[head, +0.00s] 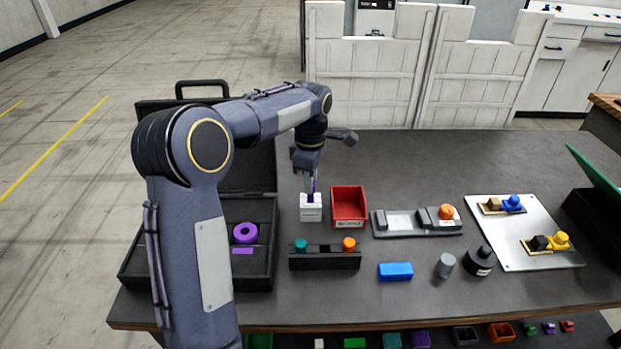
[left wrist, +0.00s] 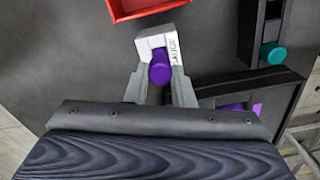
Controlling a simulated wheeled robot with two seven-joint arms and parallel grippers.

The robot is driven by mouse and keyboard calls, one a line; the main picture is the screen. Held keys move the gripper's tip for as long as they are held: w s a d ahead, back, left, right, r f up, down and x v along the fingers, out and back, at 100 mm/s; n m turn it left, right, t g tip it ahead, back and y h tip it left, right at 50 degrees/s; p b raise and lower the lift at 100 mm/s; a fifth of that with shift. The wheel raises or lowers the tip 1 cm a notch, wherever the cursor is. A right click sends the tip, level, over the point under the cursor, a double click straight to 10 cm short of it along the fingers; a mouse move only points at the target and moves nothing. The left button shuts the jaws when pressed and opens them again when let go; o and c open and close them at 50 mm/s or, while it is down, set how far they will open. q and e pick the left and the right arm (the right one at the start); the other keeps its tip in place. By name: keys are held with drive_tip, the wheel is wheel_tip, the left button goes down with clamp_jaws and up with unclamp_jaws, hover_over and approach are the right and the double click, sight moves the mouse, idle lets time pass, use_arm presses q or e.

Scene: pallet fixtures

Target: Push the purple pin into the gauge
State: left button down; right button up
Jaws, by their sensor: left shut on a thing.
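The gauge (head: 311,209) is a small white block standing on the dark table, left of the red bin. In the left wrist view the gauge (left wrist: 150,44) shows its printed label. My left gripper (head: 312,190) points down right over the gauge and is shut on the purple pin. The purple pin (left wrist: 160,68) shows between the two grey fingers, its round end overlapping the gauge. Only a sliver of it shows in the head view. The fingers and pin hide the gauge's hole, so I cannot tell how deep the pin sits. My right gripper is not in view.
A red bin (head: 348,208) stands close to the gauge's right. A black rack (head: 325,258) with teal and orange pins lies in front. An open black case (head: 262,268) holding a purple ring (head: 245,233) is at left. A grey fixture (head: 391,233) stands further right.

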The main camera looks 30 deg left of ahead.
use_arm(q)
drive_tip(key=shift+f, duration=0.1)
drive_tip(key=c, duration=0.8)
unclamp_jaws()
drive_tip(key=shift+o, duration=0.2)
wheel_tip(320, 180, up, 9)
drive_tip(key=p, duration=0.8)
clamp_jaws()
idle(0.3)
idle(0.8)
